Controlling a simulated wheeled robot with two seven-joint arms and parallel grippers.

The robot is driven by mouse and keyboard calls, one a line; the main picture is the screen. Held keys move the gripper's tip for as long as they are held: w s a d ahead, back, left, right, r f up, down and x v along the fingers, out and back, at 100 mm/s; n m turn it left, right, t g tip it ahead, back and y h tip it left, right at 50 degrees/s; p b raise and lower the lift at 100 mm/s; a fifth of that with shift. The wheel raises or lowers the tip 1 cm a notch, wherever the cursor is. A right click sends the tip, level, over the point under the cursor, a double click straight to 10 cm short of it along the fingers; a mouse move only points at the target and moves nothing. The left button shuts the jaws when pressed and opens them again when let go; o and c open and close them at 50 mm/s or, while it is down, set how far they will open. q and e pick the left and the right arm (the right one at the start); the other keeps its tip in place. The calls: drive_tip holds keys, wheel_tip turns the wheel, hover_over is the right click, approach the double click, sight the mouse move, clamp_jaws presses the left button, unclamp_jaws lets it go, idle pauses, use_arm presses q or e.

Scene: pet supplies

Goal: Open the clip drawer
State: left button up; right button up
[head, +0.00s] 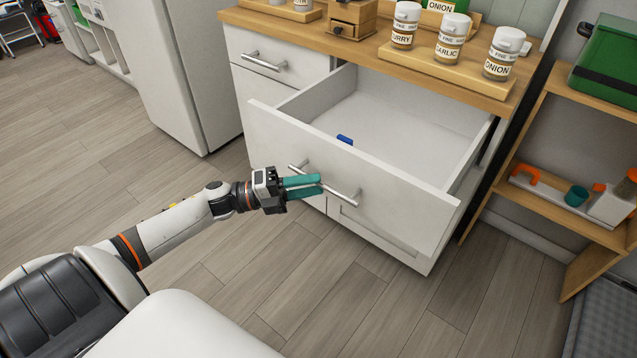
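The clip drawer (270,122) is the wide white drawer under the wooden counter, and it is pulled well out. A small blue clip (344,140) lies inside it, near the front panel; the rest of the visible drawer floor is bare. A silver bar handle (343,196) is on the drawer's front. My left gripper (321,184) reaches in from the left with its teal fingers close together at the middle of this handle, seemingly shut on it. The fingers hide part of the bar. My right gripper is not in view.
Labelled spice jars (450,38) stand on a wooden board on the counter (365,52). A smaller shut drawer (275,55) is left of the open one. A wooden shelf (548,193) with a green box (608,60) is at right.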

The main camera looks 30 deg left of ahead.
use_arm(q)
drive_tip(key=v, duration=0.9)
drive_tip(key=shift+s+a, duration=0.2)
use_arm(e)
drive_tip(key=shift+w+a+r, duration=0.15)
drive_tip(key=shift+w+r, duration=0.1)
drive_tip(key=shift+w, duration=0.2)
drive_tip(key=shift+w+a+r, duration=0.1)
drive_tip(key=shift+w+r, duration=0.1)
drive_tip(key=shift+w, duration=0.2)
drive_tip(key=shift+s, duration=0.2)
